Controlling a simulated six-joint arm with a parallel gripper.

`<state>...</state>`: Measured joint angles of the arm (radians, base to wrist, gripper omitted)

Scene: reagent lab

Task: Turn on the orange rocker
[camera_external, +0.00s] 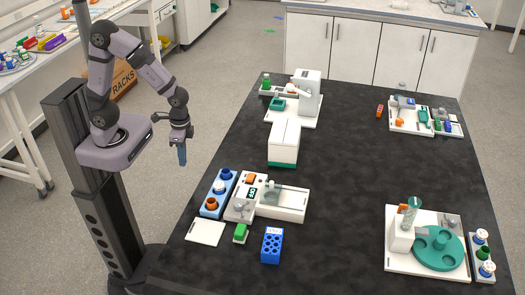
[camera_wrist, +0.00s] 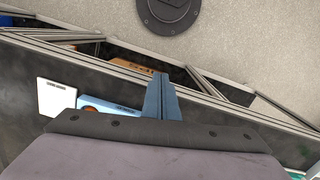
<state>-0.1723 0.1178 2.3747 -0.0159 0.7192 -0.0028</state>
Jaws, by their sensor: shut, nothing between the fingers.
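My gripper (camera_external: 182,155) hangs off the left edge of the black table, pointing down, with its blue fingers together. The fingers also show in the wrist view (camera_wrist: 160,98), shut and empty. A small orange part (camera_external: 250,178) sits on the white device (camera_external: 284,208) with a dark display, at the near left of the table. It looks like a rocker, but its on or off position is too small to tell. My gripper is left of and above this device, well apart from it. The wrist view does not clearly show the rocker.
A blue rack (camera_external: 218,192) with round caps and a white plate (camera_external: 205,232) lie left of the device. A blue tube block (camera_external: 271,245) and green piece (camera_external: 240,232) are in front. Other orange parts show at the back right (camera_external: 400,122) and front right (camera_external: 403,207). The table's middle is clear.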

